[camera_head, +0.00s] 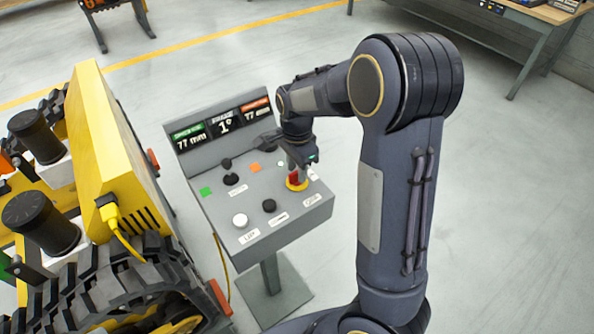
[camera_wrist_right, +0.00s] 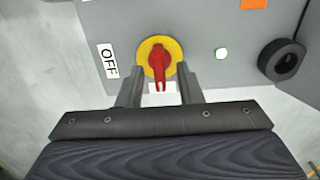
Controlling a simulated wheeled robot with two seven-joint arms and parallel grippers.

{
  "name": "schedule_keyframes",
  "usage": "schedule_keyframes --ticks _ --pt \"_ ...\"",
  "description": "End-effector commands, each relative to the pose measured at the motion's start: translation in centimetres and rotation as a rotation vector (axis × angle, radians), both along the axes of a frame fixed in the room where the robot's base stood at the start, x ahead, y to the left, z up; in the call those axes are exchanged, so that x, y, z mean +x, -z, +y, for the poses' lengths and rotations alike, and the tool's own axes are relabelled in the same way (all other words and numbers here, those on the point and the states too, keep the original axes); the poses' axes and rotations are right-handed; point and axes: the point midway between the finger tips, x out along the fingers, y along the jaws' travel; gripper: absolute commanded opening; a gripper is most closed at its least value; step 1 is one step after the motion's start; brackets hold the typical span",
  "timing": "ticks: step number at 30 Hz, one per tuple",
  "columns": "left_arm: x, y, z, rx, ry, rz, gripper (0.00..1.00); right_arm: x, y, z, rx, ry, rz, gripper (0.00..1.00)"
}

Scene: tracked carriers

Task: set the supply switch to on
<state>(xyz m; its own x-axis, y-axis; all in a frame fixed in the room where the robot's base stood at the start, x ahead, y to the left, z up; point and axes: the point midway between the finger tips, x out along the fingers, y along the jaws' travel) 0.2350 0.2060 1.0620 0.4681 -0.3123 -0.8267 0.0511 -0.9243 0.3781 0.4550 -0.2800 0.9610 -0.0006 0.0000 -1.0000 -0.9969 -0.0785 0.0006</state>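The supply switch is a red handle on a round yellow plate on the grey console. It shows in the head view (camera_head: 294,179) and in the right wrist view (camera_wrist_right: 158,60). In the wrist view the handle points down toward my gripper. An OFF label (camera_wrist_right: 108,61) is left of the plate, and a white label below it is partly hidden. My right gripper (camera_wrist_right: 160,69) is open, its fingers apart on either side of the handle; I cannot tell if they touch it. It also shows above the switch in the head view (camera_head: 300,163). My left gripper is not in view.
The grey console (camera_head: 287,227) carries black knobs, a white button (camera_head: 240,220) and a display panel (camera_head: 222,124). A small light (camera_wrist_right: 222,53) and a black knob (camera_wrist_right: 281,60) are right of the switch. A yellow tracked carrier (camera_head: 105,150) stands close on the left.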

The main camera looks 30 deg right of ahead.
Motion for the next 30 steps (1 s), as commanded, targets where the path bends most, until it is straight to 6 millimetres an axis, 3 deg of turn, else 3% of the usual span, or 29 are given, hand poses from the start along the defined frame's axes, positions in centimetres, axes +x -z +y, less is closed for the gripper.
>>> schedule_keyframes --ticks 6,12,30 --pt "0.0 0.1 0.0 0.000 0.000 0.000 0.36 0.1 -3.9 0.0 -0.001 0.001 -0.006 0.33" --pt "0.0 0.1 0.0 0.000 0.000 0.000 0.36 0.1 -5.9 0.0 0.000 0.000 -0.003 0.33" --pt "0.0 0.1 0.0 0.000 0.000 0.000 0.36 -0.2 -6.2 0.0 0.008 -0.009 -0.005 0.33"
